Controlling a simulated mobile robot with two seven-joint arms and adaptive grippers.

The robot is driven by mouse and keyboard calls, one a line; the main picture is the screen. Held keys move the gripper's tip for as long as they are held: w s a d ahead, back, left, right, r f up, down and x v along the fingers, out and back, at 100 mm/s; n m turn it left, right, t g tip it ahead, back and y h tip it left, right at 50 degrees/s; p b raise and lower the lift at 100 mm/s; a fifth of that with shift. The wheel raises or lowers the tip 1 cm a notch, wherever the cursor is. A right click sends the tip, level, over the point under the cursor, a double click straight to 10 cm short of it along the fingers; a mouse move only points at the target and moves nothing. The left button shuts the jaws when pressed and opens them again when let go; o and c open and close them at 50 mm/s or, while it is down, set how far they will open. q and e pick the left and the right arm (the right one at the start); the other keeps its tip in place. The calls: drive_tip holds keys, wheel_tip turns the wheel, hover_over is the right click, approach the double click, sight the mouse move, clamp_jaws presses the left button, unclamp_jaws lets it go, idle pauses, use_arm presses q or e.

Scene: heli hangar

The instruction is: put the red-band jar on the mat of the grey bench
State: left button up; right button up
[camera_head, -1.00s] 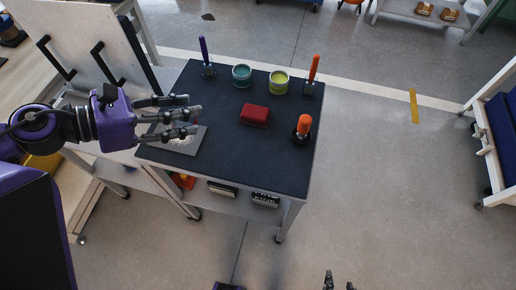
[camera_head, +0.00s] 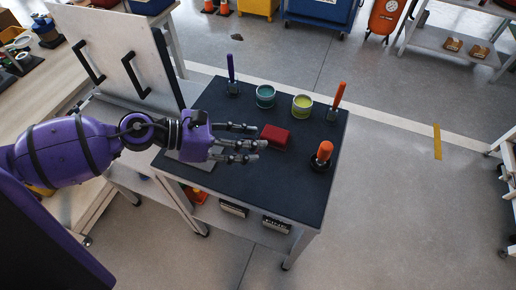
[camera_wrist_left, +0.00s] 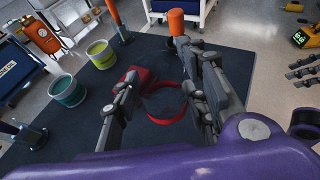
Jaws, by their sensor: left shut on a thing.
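My left gripper (camera_head: 240,144) is over the dark-topped bench, its fingertips close to the red block in the picture. In the left wrist view its fingers (camera_wrist_left: 165,100) stand on either side of a see-through jar with a red band (camera_wrist_left: 166,121), and are shut on it. The jar's clear body is hard to make out, and I cannot tell its height above the surface. The bench's dark top (camera_head: 250,185) is partly bare at the front. A grey plate (camera_head: 203,178) lies at its left, mostly hidden under my gripper. My right gripper (camera_wrist_left: 304,70) shows small at the wrist view's right edge.
A red block (camera_head: 275,137), a teal tin (camera_head: 265,97), a yellow-green tin (camera_head: 302,105), an orange-handled tool (camera_head: 338,98), a purple-handled tool (camera_head: 231,72) and an orange-knobbed piece (camera_head: 323,154) stand on the top. A white panel with black handles (camera_head: 120,55) rises at left.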

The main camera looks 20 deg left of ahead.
use_arm(q)
drive_tip(key=f, duration=0.1)
drive_tip(key=w+d+f, duration=0.1)
drive_tip(key=w+f, duration=0.1)
drive_tip(key=shift+w+d, duration=0.1)
drive_tip(key=shift+d, duration=0.15)
drive_tip(key=shift+d+f+b, duration=0.1)
drive_tip(key=shift+f+b, duration=0.2)
drive_tip(key=shift+f, duration=1.4)
drive_tip(key=shift+f, duration=0.1)
drive_tip(key=o, duration=0.7)
drive_tip(key=shift+f, duration=0.15)
drive_tip(key=o, duration=0.5)
drive_tip(key=shift+w, duration=0.1)
